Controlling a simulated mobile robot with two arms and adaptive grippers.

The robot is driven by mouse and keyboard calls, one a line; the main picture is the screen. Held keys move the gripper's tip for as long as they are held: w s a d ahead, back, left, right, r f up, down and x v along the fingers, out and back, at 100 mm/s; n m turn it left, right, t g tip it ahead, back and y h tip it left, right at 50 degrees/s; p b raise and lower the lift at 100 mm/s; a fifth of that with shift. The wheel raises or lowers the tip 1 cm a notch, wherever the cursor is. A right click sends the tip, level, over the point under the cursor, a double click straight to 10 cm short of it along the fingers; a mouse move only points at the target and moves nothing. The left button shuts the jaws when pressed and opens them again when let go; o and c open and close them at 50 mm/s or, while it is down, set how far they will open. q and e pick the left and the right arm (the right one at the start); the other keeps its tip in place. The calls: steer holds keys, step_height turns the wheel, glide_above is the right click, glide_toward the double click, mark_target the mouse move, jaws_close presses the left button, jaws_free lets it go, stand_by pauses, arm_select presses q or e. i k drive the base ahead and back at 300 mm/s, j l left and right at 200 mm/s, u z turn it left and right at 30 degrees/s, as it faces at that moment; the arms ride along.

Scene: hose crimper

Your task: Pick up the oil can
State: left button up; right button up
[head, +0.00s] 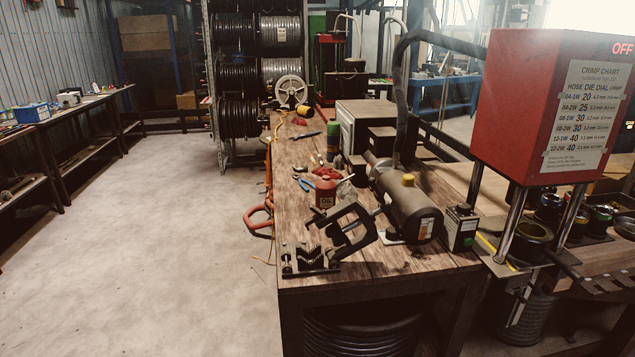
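The oil can (326,193) is a small red can with a pale label, standing upright on the wooden workbench (293,212) near its left side. A thin spout seems to reach up to the right from its top. A black clamp-like tool (340,232) stands just in front of it, close to the can's lower edge. Blue-handled pliers (306,184) lie just left of it. Neither of my grippers shows in the head view.
A grey motor cylinder (408,207) lies right of the can, with a small dark box (460,227) beside it. The red crimper (545,105) stands at the right. A green spray can (333,138) stands farther back. The floor (170,250) left of the bench is clear.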

mark_target(325, 189)
steer(key=i+z, duration=0.1)
steer(key=z, duration=0.4)
steer(key=i+j+z, duration=0.2)
steer(key=j, duration=0.15)
steer(key=i+j+z, duration=0.25)
steer(key=j+z, duration=0.2)
steer(key=j, duration=0.25)
steer(key=i+j+z, duration=0.25)
steer(key=j, duration=0.15)
steer(key=k, duration=0.1)
